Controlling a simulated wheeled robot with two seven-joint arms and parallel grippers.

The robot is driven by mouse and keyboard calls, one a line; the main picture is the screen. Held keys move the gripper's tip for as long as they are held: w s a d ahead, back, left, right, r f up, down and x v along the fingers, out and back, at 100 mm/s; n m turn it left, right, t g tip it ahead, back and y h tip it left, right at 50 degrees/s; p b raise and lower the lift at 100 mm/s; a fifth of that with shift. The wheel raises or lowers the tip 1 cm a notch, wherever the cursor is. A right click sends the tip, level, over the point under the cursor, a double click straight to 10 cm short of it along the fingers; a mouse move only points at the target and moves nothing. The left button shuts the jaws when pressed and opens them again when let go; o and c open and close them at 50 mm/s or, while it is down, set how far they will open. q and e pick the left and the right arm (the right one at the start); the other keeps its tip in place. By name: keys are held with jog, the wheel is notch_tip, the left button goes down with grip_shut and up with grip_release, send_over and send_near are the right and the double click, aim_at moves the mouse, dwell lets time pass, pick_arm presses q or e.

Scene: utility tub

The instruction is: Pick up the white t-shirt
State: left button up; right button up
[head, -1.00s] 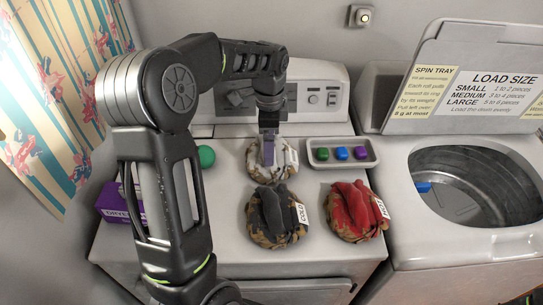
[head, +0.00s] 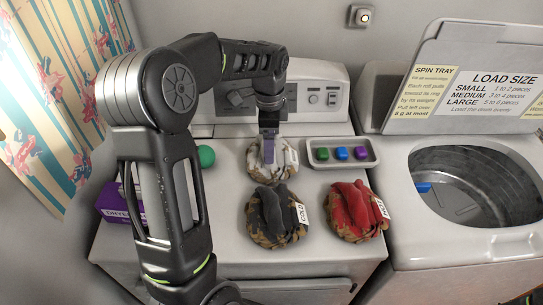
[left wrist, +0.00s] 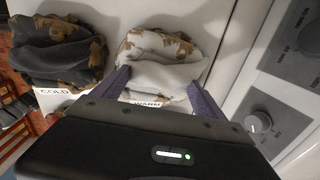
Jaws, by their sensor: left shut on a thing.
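The white t-shirt (left wrist: 158,76) lies bunched in a round brown-and-white patterned basket (left wrist: 178,42) labelled WARM. In the head view the shirt (head: 283,157) shows in the basket at the back of the white machine top. My left gripper (head: 269,160) reaches down onto it from above. In the left wrist view its purple fingers (left wrist: 163,82) stand on either side of a fold of white cloth, shut on it. The shirt still rests in the basket. My arm hides part of the area behind it. My right gripper is in no view.
In front sit a basket of dark cloth (head: 278,215) labelled COLD and a basket of red cloth (head: 352,208). A tray (head: 320,164) holds green, blue and purple pieces. A green ball (head: 206,156) and purple box (head: 115,204) are left. The open washer tub (head: 470,190) is right.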

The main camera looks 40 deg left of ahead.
pick_arm(q)
jog(key=shift+r, duration=0.1)
notch_tip(320, 180, up, 10)
jog(key=b, duration=0.1)
dwell(0.5)
dwell(0.5)
